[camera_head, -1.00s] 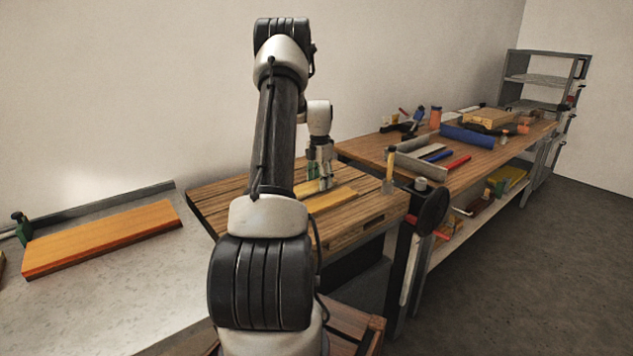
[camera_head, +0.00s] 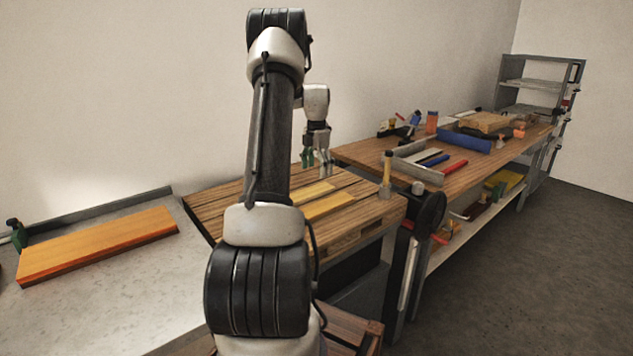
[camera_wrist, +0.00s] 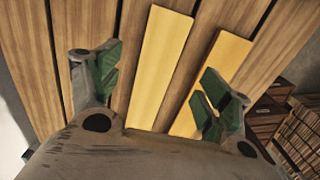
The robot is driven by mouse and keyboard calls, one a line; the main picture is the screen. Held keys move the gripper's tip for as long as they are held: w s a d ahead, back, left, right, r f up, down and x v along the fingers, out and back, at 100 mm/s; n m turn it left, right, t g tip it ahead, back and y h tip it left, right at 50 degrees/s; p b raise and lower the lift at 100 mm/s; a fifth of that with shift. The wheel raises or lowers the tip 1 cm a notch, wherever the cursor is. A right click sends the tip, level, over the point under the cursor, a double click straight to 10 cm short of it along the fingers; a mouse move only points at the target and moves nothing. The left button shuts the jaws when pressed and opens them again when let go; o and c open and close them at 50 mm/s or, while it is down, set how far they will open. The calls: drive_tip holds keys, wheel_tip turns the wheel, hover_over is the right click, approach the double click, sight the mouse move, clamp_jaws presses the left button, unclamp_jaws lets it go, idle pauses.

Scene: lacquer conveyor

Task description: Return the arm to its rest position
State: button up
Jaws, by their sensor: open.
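My gripper (camera_head: 316,161) is open and empty in the head view, above the slatted wooden pallet top (camera_head: 228,207). Its two fingers with green pads also show in the wrist view (camera_wrist: 160,85), spread apart. Two light yellow boards lie on the slats below it: one (camera_wrist: 160,66) between the fingers in the wrist view, the other (camera_wrist: 219,75) to its right, partly behind the right finger. In the head view, one board (camera_head: 328,204) shows below the gripper and the other (camera_head: 312,192) is partly hidden by my arm.
An orange board (camera_head: 98,242) lies on the grey surface (camera_head: 95,310) at left. A workbench (camera_head: 365,152) with tools, a blue roll (camera_head: 461,140) and metal channels stands at right. Floor at right is clear.

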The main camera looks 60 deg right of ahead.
wheel_tip(320, 180, up, 5)
drive_tip(key=shift+r, duration=0.15)
drive_tip(key=s+a+f+m, duration=0.2)
drive_tip(key=a+f+m, duration=0.15)
drive_tip(key=m, duration=0.55)
drive_tip(key=a+r+m+t, duration=0.1)
drive_tip(key=a+r, duration=0.4)
drive_tip(key=a, duration=1.1)
drive_tip(key=s+a+r+m+t, duration=0.1)
drive_tip(key=a+r, duration=0.4)
drive_tip(key=a, duration=1.2)
drive_tip(key=s+a+r+m+t, duration=0.1)
drive_tip(key=a+r, duration=0.4)
drive_tip(key=a, duration=1.1)
drive_tip(key=shift+a+r+m+t, duration=0.25)
drive_tip(key=shift+m+t, duration=0.45)
